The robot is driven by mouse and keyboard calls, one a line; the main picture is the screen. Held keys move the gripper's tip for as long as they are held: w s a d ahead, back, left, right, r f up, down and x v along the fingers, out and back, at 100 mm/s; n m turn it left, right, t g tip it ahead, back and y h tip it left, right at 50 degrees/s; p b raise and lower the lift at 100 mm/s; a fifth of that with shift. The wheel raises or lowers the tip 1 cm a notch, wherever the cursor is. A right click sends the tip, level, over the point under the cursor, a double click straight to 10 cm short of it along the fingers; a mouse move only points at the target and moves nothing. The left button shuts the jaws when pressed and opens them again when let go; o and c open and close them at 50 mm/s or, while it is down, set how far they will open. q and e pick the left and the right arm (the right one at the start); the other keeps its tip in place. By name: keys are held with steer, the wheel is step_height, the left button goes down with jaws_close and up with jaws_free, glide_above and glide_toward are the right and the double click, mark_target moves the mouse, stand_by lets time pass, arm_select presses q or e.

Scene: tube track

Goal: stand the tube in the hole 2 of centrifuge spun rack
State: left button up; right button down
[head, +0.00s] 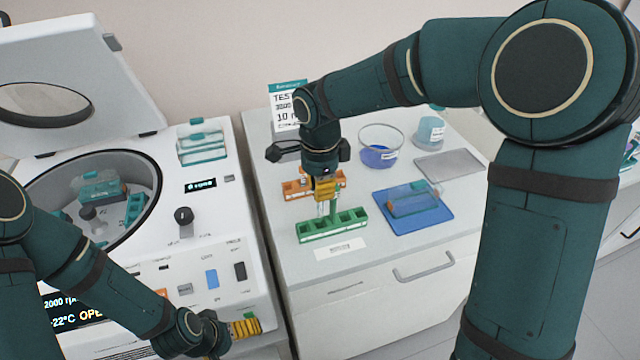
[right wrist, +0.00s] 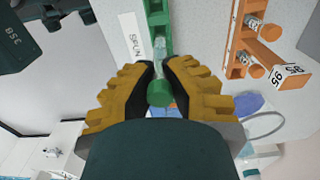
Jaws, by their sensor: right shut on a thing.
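My right gripper (head: 325,190) is above the left part of the green rack (head: 350,222). It is shut on a tube with a green cap (right wrist: 160,92), and the clear tube body (right wrist: 160,48) points toward the green rack (right wrist: 157,18) in the right wrist view. The tube is over the rack, but I cannot tell whether its tip is inside a hole. A label reading SPUN (right wrist: 133,42) lies beside the rack. My left gripper (head: 245,327) is low at the left, in front of the centrifuge; its finger gap is not clear.
The open centrifuge (head: 205,235) stands at left. An orange rack (head: 296,188) with orange-capped tubes (right wrist: 252,24) is close behind the green rack. A blue mat (head: 432,222), a glass bowl (head: 381,140), a grey tray (head: 450,165) and a jar (head: 430,130) are to the right.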

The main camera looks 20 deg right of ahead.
mark_target(320, 216)
steer(key=shift+f+b, duration=0.3)
steer(key=shift+f, duration=0.35)
steer(key=shift+f+b, duration=0.7)
steer(key=shift+f, duration=0.5)
stand_by(1.1)
steer(key=shift+f, duration=0.35)
steer(key=shift+b, duration=0.3)
steer(key=c, duration=1)
jaws_free()
steer(key=shift+c, duration=0.2)
step_height(320, 216, up, 12)
